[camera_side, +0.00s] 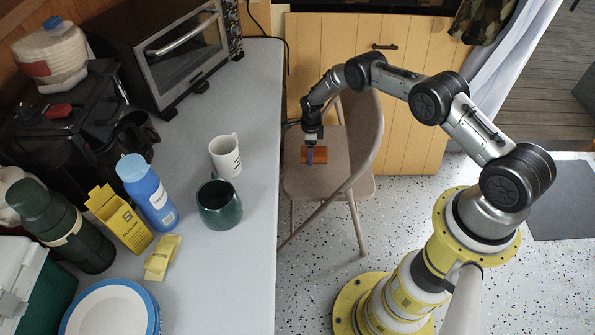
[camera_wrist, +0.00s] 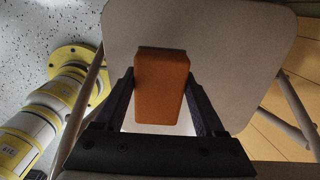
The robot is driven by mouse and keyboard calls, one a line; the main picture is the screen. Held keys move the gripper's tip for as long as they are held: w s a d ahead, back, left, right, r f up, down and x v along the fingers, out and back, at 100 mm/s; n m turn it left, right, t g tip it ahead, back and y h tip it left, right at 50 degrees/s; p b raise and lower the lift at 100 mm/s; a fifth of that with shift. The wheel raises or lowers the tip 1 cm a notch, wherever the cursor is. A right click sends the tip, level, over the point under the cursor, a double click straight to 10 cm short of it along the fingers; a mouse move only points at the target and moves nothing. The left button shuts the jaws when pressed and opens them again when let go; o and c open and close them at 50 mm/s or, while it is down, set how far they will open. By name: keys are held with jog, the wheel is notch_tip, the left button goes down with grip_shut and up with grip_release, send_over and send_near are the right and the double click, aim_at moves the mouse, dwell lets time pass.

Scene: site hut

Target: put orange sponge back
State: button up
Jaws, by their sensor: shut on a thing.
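The orange sponge (camera_side: 320,155) is a small block at my gripper, over the seat of a beige chair (camera_side: 325,180). My gripper (camera_side: 310,156) points down and is shut on the sponge. In the wrist view the orange sponge (camera_wrist: 160,88) sits between the two dark fingers of my gripper (camera_wrist: 160,100), with the chair seat (camera_wrist: 225,40) behind it. I cannot tell whether the sponge touches the seat or hangs just above it.
A grey counter (camera_side: 245,280) stands left of the chair, holding a white mug (camera_side: 225,156), a green mug (camera_side: 219,206), a blue bottle (camera_side: 147,192), a yellow carton (camera_side: 120,219), a yellow packet (camera_side: 162,258) and blue-rimmed plates (camera_side: 110,312). The chair back (camera_side: 367,140) curves close beside my arm.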

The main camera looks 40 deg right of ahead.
jog(key=w+d+r+n, duration=0.15)
jog(key=w+r, duration=0.25)
jog(key=r, duration=0.6)
jog(key=w+d+r+m, duration=0.1)
jog(key=w+d+r, duration=0.25)
jog(key=r, duration=0.55)
jog(key=s+a+r+n, duration=0.5)
jog(key=a, duration=0.5)
jog(key=s+a+r+n, duration=0.5)
jog(key=s+a, duration=0.1)
jog(key=a, duration=0.4)
jog(key=s+a+r+n, duration=0.3)
jog(key=s+a+n, duration=0.15)
jog(key=s, duration=0.35)
jog(key=s+a+r+n, duration=0.3)
jog(key=s+a, duration=0.2)
jog(key=s, duration=0.4)
send_over(254, 182)
jog(key=s, duration=0.1)
jog(key=shift+n, duration=0.3)
jog(key=f, duration=0.9)
jog(key=shift+d, duration=0.2)
jog(key=shift+w+a+f, duration=0.2)
jog(key=shift+w+f, duration=0.15)
jog(key=shift+f, duration=0.2)
jog(key=shift+w+f, duration=0.1)
jog(key=shift+f, duration=1.45)
